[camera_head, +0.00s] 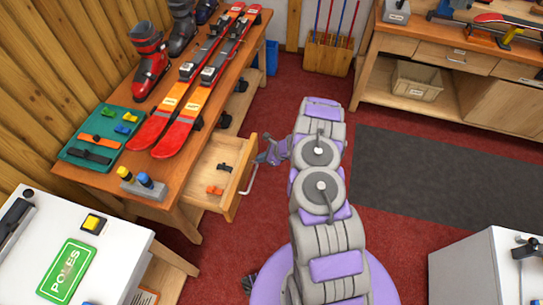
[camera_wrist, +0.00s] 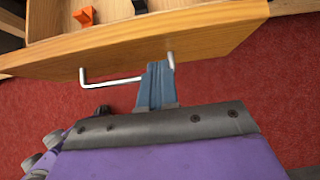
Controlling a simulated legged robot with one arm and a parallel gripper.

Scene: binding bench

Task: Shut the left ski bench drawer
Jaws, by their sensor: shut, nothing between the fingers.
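The ski bench drawer (camera_head: 234,191) sticks out open from the left wooden bench (camera_head: 190,165). Its wooden front (camera_wrist: 200,38) and metal bar handle (camera_wrist: 112,81) show large in the wrist view. Small orange and black parts lie inside the drawer. My gripper (camera_head: 264,158) is shut and empty, just outside the drawer front by the handle. In the wrist view its blue fingers (camera_wrist: 157,78) reach up to the handle's right end, close to the front; I cannot tell whether they touch.
Red skis (camera_head: 187,110), ski boots (camera_head: 149,62) and a green tray (camera_head: 103,136) are on the bench top. A white-topped cabinet (camera_head: 125,245) stands at the front left, another bench (camera_head: 450,60) at the back right. Red carpet is clear around the drawer's right side.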

